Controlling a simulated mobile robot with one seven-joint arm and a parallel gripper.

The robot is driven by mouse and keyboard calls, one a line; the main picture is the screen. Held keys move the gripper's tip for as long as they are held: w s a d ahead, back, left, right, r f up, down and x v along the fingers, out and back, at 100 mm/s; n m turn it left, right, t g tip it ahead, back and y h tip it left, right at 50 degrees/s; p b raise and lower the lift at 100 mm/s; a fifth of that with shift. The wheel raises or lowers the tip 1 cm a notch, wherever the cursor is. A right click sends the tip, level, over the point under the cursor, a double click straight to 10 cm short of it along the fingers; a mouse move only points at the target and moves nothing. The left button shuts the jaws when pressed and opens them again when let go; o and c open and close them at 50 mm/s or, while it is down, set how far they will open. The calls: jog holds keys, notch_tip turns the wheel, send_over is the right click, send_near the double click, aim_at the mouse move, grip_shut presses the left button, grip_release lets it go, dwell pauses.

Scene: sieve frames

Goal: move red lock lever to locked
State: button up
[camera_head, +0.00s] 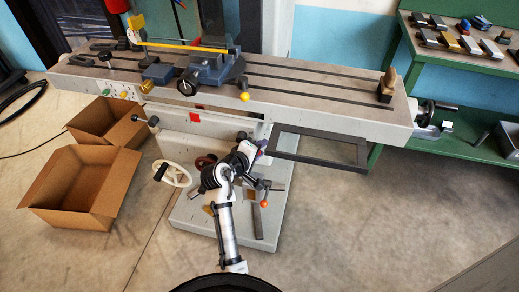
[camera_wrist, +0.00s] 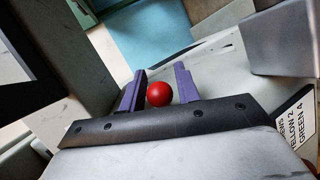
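A red ball knob (camera_wrist: 159,94), which looks like the end of the red lock lever, shows in the wrist view between the two purple fingers of my gripper (camera_wrist: 157,88). The fingers stand apart, with a gap on either side of the ball. I cannot tell how deep it sits between them. The lever's shaft is hidden. In the head view my gripper (camera_head: 262,146) is at the front side of the grey machine (camera_head: 345,112), below its table edge. The red knob there is hidden by my arm or too small to tell. I cannot tell whether the lever is locked.
A dark rectangular frame (camera_head: 364,153) juts out just right of my gripper. An orange-red knob (camera_head: 265,204) on a short lever and a white handwheel (camera_head: 185,176) are nearby. Two cardboard boxes (camera_head: 62,212) (camera_head: 97,137) stand left. The floor at right is clear.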

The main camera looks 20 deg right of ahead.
jog(key=b+v, duration=0.1)
jog(key=v, duration=1.3)
jog(key=shift+b, duration=0.4)
jog(key=shift+f, duration=0.15)
